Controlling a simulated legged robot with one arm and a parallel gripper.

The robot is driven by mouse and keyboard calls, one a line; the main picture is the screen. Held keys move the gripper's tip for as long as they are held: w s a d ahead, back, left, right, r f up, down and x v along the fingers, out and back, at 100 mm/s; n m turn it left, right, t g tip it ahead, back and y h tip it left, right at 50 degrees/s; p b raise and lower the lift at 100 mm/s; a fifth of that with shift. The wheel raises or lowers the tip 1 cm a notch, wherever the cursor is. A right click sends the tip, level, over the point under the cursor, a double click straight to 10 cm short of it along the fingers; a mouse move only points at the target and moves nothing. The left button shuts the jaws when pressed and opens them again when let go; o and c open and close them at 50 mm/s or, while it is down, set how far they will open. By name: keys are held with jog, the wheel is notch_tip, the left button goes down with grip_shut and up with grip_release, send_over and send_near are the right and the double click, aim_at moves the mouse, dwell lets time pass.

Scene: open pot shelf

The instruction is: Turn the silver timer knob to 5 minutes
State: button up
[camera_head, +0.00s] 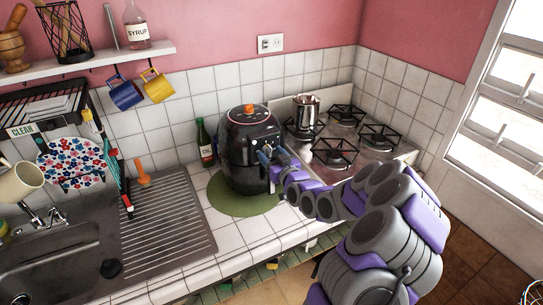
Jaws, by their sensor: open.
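A black air fryer (242,168) stands on a round green mat (232,204) on the white tiled counter. It has an orange piece on its top. My arm reaches in from the lower right. My gripper (263,156) is at the right front of the air fryer, close to its upper front face. The fingertips are small in the picture, and I cannot tell whether they touch the air fryer. I cannot make out the silver timer knob clearly; my gripper and wrist cover part of that face.
A stove (335,152) with a silver pot (305,112) is right of the air fryer. A dark green bottle (205,142) stands just left of it. A sink (65,262) with a ribbed drainboard (168,212) is at left. Counter tiles in front of the mat are clear.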

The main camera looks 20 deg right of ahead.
jog(key=shift+c, duration=0.3)
jog(key=c, duration=1)
jog(key=shift+m, duration=0.4)
jog(key=m, duration=0.4)
jog(key=shift+r+m, duration=0.1)
jog(key=shift+m, duration=0.2)
jog(key=m, duration=0.5)
jog(key=shift+p, duration=0.3)
